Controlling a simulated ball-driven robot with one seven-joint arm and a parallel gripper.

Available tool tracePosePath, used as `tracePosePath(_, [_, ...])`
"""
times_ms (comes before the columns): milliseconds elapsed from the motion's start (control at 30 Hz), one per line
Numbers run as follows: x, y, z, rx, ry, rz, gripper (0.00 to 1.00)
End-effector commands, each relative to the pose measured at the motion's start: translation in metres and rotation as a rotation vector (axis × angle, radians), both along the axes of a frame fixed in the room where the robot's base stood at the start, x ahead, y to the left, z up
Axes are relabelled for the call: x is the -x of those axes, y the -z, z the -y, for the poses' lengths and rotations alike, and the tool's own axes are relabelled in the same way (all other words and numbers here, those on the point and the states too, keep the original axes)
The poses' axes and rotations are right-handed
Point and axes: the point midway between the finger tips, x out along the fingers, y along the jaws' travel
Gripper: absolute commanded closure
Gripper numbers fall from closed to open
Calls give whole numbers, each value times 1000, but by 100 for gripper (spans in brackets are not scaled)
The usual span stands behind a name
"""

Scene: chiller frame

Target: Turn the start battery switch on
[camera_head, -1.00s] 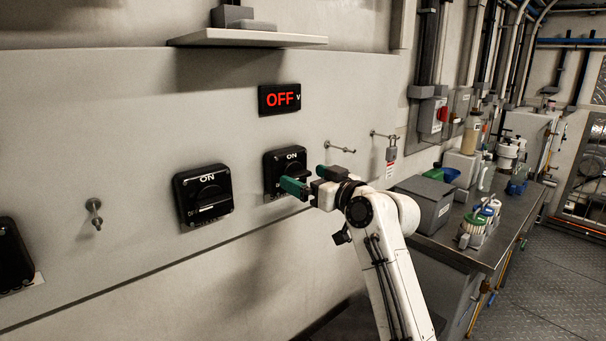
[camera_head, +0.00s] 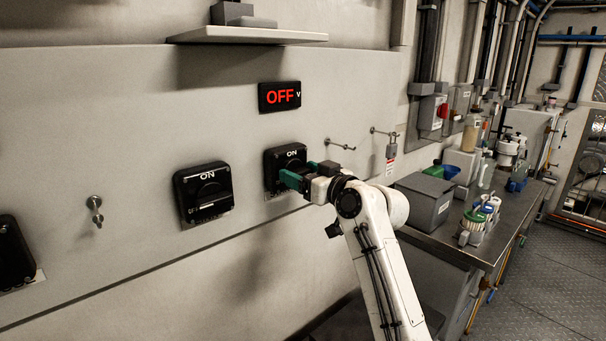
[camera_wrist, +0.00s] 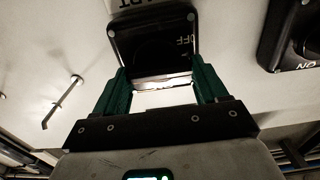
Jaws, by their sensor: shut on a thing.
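The start battery switch (camera_head: 284,159) is a black square rotary switch on the grey wall panel, with ON at its top, under the display. In the wrist view the same switch (camera_wrist: 155,38) lies straight ahead, with OFF and part of a START label showing. My gripper (camera_head: 283,179) has green fingers and is at the front of this switch. In the wrist view the two green fingers of my gripper (camera_wrist: 160,82) reach the switch's near edge, shut on its handle, which is mostly hidden. The display (camera_head: 279,97) reads OFF in red.
A second black switch (camera_head: 204,193) is to the left, and another dark switch (camera_head: 12,255) is at the left edge. Wall pegs (camera_head: 340,144) stick out right of the start switch. A shelf (camera_head: 247,37) juts out above. A steel bench (camera_head: 450,246) with containers stands right.

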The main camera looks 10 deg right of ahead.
Motion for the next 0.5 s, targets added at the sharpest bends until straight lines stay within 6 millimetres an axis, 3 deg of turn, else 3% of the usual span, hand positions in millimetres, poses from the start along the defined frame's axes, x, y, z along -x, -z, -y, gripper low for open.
tracePosePath(133, [0, 0, 0, 0, 1, 0, 58])
tracePosePath(500, [0, -1, 0, -56, 0, -38, 58])
